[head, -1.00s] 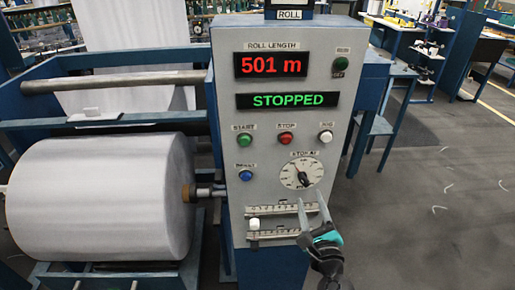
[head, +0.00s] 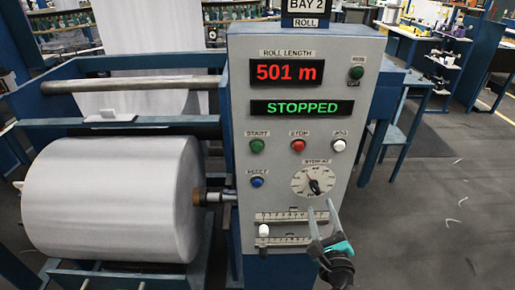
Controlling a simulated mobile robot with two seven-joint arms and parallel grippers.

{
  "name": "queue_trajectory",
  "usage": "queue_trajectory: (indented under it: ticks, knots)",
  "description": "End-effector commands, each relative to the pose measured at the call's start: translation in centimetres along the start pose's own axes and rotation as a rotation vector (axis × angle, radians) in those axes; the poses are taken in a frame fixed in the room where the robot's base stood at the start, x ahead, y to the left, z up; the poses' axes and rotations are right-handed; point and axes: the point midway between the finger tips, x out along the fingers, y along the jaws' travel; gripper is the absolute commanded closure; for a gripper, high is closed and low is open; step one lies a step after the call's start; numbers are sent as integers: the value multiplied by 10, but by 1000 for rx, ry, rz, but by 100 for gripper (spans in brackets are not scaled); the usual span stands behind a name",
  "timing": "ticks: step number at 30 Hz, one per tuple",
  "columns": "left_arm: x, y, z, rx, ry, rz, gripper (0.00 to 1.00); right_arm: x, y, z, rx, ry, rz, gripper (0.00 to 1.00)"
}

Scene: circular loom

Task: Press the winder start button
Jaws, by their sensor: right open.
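The winder control panel (head: 240,200) stands upright in the middle of the head view. Its green START button (head: 257,146) sits at the left of a row, with the red STOP button (head: 298,146) and the white JOG button (head: 339,145) to its right. The display (head: 302,108) reads STOPPED and the roll length display (head: 287,71) reads 501 m. My right gripper (head: 323,219) is open and empty, its fingers pointing up in front of the panel's lower right, below the dial. It is well below and right of START. My left gripper is not in view.
A blue button (head: 257,181) sits under START, and a STOP AT dial (head: 313,181) right of it. Two sliders cross the panel's lower part; a white knob (head: 264,230) shows on the lower one. A large white roll (head: 110,200) lies left. The floor at right is open.

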Motion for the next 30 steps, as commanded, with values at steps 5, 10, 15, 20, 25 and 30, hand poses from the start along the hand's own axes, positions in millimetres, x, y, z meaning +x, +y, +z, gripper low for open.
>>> queue_trajectory:
  ticks: [5, 10, 15, 20, 25, 30]
  knots:
    - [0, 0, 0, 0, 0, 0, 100, 0, 0, 0, 0, 0, 0, 50]
    - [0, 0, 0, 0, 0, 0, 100, 0, 0, 0, 0, 0, 0, 50]
    - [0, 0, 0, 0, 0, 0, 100, 0, 0, 0, 0, 0, 0, 50]
    - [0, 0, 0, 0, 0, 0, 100, 0, 0, 0, 0, 0, 0, 50]
    - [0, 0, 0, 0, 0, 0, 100, 0, 0, 0, 0, 0, 0, 50]
    - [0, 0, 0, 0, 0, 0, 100, 0, 0, 0, 0, 0, 0, 50]
